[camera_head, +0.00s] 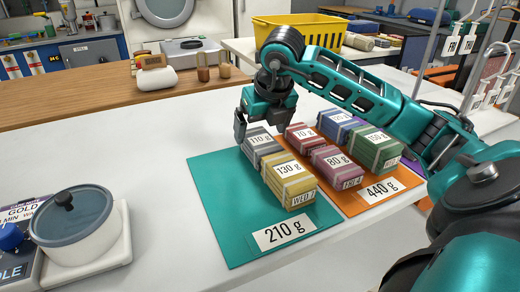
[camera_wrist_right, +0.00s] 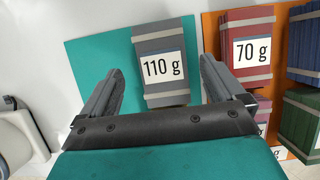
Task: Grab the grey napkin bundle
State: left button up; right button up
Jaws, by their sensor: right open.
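The grey napkin bundle (camera_head: 258,146), labelled 110 g, lies at the back of the teal mat (camera_head: 215,205). In the right wrist view the grey bundle (camera_wrist_right: 160,40) lies between the lines of the two fingers, a little ahead of the palm. My right gripper (camera_head: 262,122) is open and empty, just above and behind the bundle. Its spread fingers also show in the right wrist view (camera_wrist_right: 158,95). A yellow bundle (camera_head: 289,184), labelled 130 g, lies in front of the grey one on the same mat. My left gripper is not in view.
An orange mat (camera_head: 350,203) beside the teal one holds red, pink, blue and green bundles; the red 70 g bundle (camera_wrist_right: 248,45) is close on the right. A lidded pot (camera_head: 75,225) stands at the left. The white table between pot and mat is clear.

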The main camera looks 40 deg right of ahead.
aim_at(261, 140)
jog(key=shift+s+b+x, duration=0.15)
jog(key=shift+b+x, duration=0.15)
jog(key=shift+x, duration=0.8)
jog(key=shift+s+b+x, duration=0.2)
jog(key=shift+b+x, duration=0.1)
jog(key=shift+x, duration=0.85)
jog(key=shift+f, duration=0.35)
jog(key=shift+c, duration=0.3)
jog(key=c, duration=1)
